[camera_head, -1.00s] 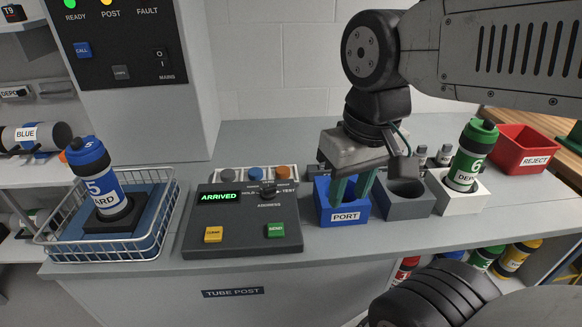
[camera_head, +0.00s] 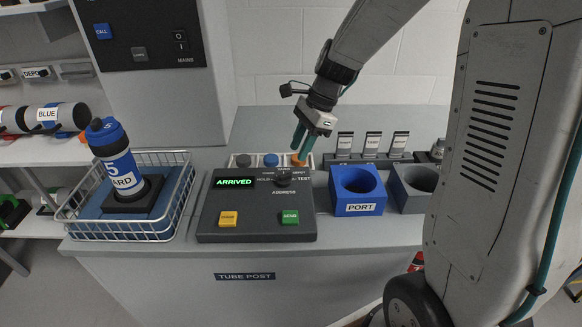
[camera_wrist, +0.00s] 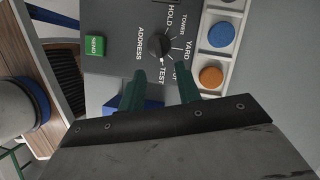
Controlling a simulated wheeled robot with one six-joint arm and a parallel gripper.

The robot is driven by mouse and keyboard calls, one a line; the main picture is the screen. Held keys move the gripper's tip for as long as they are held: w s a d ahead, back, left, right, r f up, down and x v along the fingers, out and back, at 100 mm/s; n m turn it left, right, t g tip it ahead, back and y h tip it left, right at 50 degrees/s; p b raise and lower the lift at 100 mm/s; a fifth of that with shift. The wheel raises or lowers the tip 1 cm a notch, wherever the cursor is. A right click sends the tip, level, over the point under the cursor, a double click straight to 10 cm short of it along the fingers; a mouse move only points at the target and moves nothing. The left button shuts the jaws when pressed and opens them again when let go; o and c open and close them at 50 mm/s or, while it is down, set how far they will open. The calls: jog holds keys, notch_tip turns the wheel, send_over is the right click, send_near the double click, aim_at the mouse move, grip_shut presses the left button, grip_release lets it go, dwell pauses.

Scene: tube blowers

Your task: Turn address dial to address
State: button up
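The address dial (camera_head: 284,175) is a black round knob on the dark control panel (camera_head: 258,208), below the coloured pucks. In the wrist view the dial (camera_wrist: 158,46) has the labels HOLD, TOWER, YARD and TEST around it, and its pale mark appears to face TEST. The panel's green display (camera_head: 234,182) reads ARRIVED. My gripper (camera_head: 303,142) points down above the back right of the panel, a little above and behind the dial. Its green fingers stand apart and empty in the wrist view (camera_wrist: 161,80), just short of the dial.
An empty blue PORT block (camera_head: 358,190) stands right of the panel, beside a grey holder (camera_head: 412,188). A wire basket (camera_head: 128,228) at left holds a blue YARD container (camera_head: 118,160) upright. Yellow (camera_head: 228,219) and green SEND (camera_head: 290,217) buttons are on the panel front.

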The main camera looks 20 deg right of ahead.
aim_at(288, 174)
jog(key=x, duration=0.7)
jog(key=shift+r, duration=0.1)
grip_shut()
